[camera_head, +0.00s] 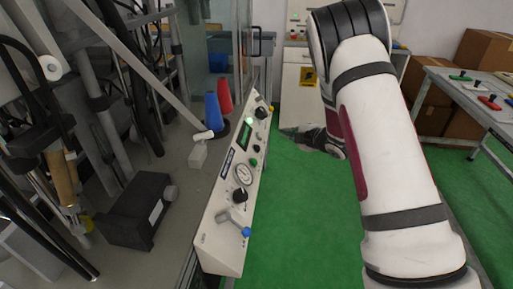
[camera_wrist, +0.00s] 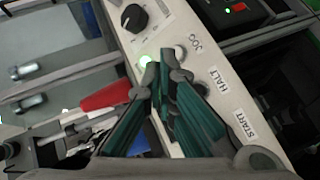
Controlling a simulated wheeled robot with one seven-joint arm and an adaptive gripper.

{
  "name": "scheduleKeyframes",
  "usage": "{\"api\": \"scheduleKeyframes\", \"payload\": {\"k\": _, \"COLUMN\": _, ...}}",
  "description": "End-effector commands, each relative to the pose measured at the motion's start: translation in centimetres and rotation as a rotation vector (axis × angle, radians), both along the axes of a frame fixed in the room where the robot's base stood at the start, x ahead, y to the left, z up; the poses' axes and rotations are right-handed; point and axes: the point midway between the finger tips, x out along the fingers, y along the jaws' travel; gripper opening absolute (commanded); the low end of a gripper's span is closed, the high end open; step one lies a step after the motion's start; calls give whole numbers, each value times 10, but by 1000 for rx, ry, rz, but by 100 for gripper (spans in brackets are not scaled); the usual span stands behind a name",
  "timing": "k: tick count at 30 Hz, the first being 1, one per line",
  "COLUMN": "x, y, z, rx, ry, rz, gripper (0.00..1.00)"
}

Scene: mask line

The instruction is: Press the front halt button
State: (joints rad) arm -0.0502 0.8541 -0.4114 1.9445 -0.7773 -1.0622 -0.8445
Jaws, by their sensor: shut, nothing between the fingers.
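In the wrist view, a pale control panel (camera_wrist: 150,40) runs diagonally and carries printed JOG, HALT and START labels. The fingertips lie between a lit green-white button (camera_wrist: 147,61) and a pale button beside JOG (camera_wrist: 180,52). Whether they touch the panel is unclear.
A black knob (camera_wrist: 133,18) and a red cone (camera_wrist: 106,97) are near my gripper. In the head view, a long control panel (camera_head: 222,200) with knobs stands left of my arm, beside machinery. Green floor (camera_head: 300,220) is open between them. A table (camera_head: 450,100) stands right.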

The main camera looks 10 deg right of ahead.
Motion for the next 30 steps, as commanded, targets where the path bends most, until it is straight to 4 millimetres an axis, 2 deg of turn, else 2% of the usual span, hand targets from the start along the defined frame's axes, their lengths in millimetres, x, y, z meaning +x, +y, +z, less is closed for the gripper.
{"api": "scheduleKeyframes", "payload": {"k": 7, "x": 2, "y": 6, "z": -6, "rx": 1, "ry": 1, "rz": 0, "gripper": 0}}
{"api": "scheduleKeyframes", "payload": {"k": 21, "x": 16, "y": 49, "z": -45, "rx": 1, "ry": 1, "rz": 1, "gripper": 0}}
{"api": "scheduleKeyframes", "payload": {"k": 30, "x": 21, "y": 64, "z": -56, "rx": 1, "ry": 1, "rz": 0, "gripper": 0}}
